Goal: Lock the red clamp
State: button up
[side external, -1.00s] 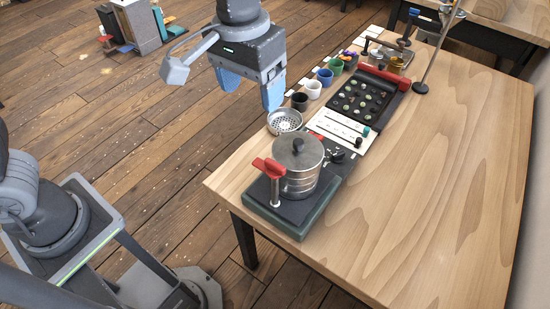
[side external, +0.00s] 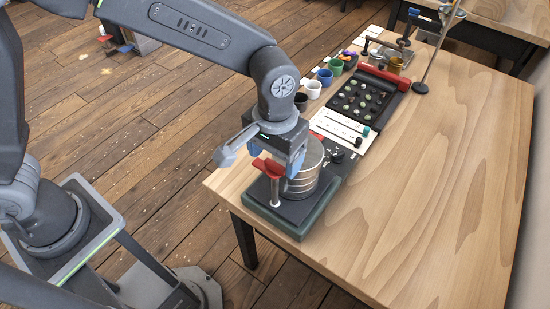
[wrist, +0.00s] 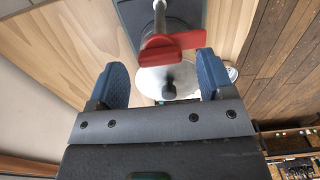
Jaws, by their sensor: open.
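The red clamp (side external: 269,168) is a red handle on top of a pale upright post, at the front left corner of a dark green base (side external: 291,223). A metal pot (side external: 309,170) stands on the base beside the post. My gripper (side external: 278,160) is low over the pot, close by the clamp, and hides the pot's lid in the side view. In the wrist view the red handle (wrist: 172,46) lies ahead of my open blue fingers (wrist: 163,82), between their lines. The lid with its dark knob (wrist: 168,90) shows between the fingertips. I cannot tell whether anything touches.
Behind the pot lie a white panel with sliders (side external: 343,128), a black tray (side external: 362,102) of small samples and a row of cups (side external: 313,89). A metal stand (side external: 420,87) rises farther back. The right side of the wooden table (side external: 450,190) is clear.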

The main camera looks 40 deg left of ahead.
jog(key=shift+f, duration=0.85)
jog(key=c, duration=0.9)
